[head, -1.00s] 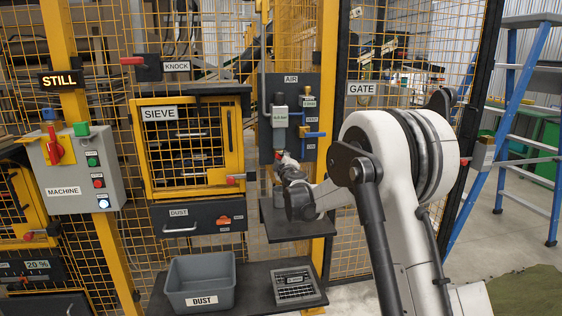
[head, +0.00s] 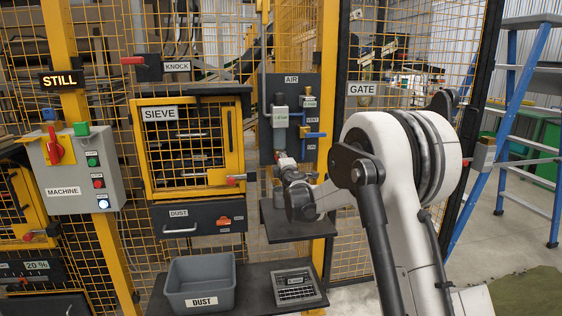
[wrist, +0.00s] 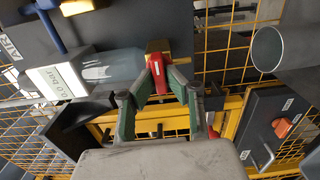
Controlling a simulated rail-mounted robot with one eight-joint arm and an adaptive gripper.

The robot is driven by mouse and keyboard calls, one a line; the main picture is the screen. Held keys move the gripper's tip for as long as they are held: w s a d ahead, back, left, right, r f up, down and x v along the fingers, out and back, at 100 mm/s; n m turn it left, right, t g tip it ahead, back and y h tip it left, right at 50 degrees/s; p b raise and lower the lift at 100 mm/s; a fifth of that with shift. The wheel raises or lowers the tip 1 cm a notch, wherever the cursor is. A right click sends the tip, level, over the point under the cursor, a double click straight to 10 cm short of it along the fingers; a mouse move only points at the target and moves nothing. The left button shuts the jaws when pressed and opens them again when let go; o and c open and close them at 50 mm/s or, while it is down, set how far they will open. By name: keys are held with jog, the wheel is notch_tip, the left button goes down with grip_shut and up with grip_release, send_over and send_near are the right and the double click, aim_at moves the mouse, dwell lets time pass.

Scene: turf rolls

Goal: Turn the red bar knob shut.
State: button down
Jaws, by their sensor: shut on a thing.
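The red bar knob (wrist: 157,75) sits on a brass fitting (wrist: 158,47) at the end of the clear bowl under the air unit, seen in the wrist view. My gripper (wrist: 160,72) is shut on this knob, with its green-padded fingers on both sides of it. In the head view my gripper (head: 285,166) is at the lower part of the AIR panel (head: 312,84), and it hides most of the knob. The air unit's display (wrist: 66,79) reads 0.0 bar in the wrist view.
A dark shelf (head: 290,222) lies below my gripper. A yellow post (head: 326,80) stands close on the right.

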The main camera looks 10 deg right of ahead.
jog(key=c, duration=1.8)
grip_release()
jog(key=shift+o, duration=0.2)
jog(key=shift+s, duration=0.1)
jog(key=s, duration=1.2)
